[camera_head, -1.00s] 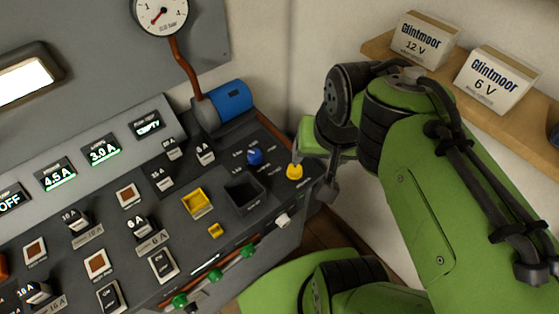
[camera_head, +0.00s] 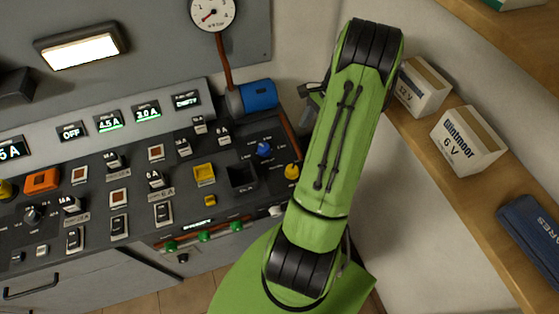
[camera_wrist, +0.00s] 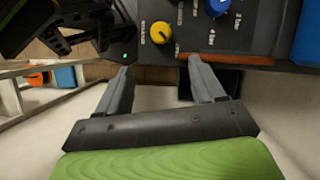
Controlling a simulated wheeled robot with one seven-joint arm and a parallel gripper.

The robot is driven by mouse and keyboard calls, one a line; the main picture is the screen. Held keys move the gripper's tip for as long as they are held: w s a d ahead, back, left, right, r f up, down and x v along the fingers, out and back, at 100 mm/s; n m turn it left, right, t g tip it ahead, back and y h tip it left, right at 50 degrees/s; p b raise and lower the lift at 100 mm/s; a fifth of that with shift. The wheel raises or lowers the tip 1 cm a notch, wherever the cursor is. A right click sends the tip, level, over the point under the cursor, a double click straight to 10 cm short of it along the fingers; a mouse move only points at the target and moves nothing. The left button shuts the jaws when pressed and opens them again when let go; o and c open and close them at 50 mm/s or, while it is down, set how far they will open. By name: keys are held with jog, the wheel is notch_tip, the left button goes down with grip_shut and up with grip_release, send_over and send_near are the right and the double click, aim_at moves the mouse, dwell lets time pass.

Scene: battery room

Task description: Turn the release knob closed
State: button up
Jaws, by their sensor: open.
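A round yellow knob (camera_head: 291,171) sits at the right end of the dark console, with a small label beside it that is too small to read surely. In the wrist view the yellow knob (camera_wrist: 161,33) lies beyond the fingertips, near the top middle. A blue knob (camera_head: 263,148) is close by, and it also shows in the wrist view (camera_wrist: 217,7). My gripper (camera_wrist: 160,72) is open and empty, its two fingers spread apart and not touching the yellow knob. In the head view my arm hides most of the gripper.
A square black recess (camera_head: 241,176) and yellow buttons (camera_head: 204,174) lie left of the knobs. A wooden shelf (camera_head: 440,185) at right holds white boxes (camera_head: 468,141) and a dark blue case (camera_head: 532,240).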

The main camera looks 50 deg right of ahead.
aim_at(292, 169)
jog(key=b+x, duration=1.6)
jog(key=b, duration=0.2)
jog(key=shift+b, duration=0.3)
jog(key=c, duration=1)
jog(key=shift+c, duration=0.2)
